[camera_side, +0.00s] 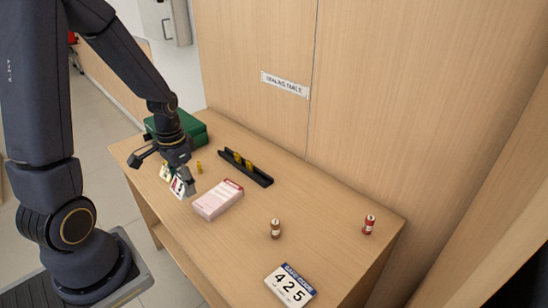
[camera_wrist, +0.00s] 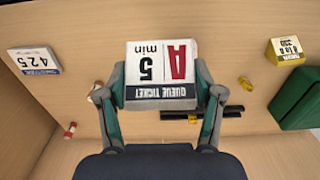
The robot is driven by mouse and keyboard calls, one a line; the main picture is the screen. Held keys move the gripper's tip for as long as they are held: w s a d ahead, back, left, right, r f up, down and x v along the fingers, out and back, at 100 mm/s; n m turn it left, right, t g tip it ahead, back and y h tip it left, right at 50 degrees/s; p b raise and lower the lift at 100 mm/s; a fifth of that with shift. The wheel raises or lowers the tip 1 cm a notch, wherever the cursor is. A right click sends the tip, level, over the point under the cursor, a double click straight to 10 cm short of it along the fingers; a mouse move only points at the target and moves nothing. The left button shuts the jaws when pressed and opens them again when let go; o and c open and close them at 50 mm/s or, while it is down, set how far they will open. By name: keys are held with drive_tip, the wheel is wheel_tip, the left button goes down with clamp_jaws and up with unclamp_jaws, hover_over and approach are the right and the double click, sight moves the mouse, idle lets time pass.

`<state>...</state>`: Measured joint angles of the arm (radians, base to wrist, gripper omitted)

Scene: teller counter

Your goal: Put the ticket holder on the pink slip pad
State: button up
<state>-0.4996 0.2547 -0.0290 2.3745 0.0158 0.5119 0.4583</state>
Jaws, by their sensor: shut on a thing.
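My gripper (camera_wrist: 167,95) is shut on the ticket holder (camera_wrist: 160,72), a white block marked "QUEUE TICKET", "A" and "5 min", with a finger on each side. In the side view, the ticket holder (camera_side: 179,188) shows below my gripper (camera_side: 165,174), partly covered by a finger. It appears just left of the pink slip pad (camera_side: 212,204), a pale pink block with a darker red end, lying on the counter. The pad does not show in the wrist view. I cannot tell the exact height of the holder above the counter.
A black tray (camera_side: 256,174) with yellow pieces lies behind the pad. A green box (camera_side: 197,132) and a yellow-and-white sign (camera_wrist: 284,52) stand nearby. A brown stamp (camera_side: 275,229), a red stamp (camera_side: 368,224) and a "425" sign (camera_side: 290,286) are to the right, with bare counter between.

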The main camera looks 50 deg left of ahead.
drive_tip(key=w+a+f, duration=0.2)
drive_tip(key=w+f, duration=0.1)
drive_tip(key=w, duration=0.4)
hover_over(220, 194)
drive_tip(key=f, duration=0.6)
drive_tip(key=shift+s+d, duration=0.15)
drive_tip(key=shift+s, duration=0.2)
drive_tip(key=shift+w+f, duration=0.15)
drive_tip(key=shift+f, duration=0.8)
drive_tip(key=shift+w+f, duration=0.1)
drive_tip(key=shift+f, duration=0.8)
drive_tip(key=shift+f, duration=0.1)
drive_tip(key=o, duration=1.1)
drive_tip(key=shift+o, duration=0.2)
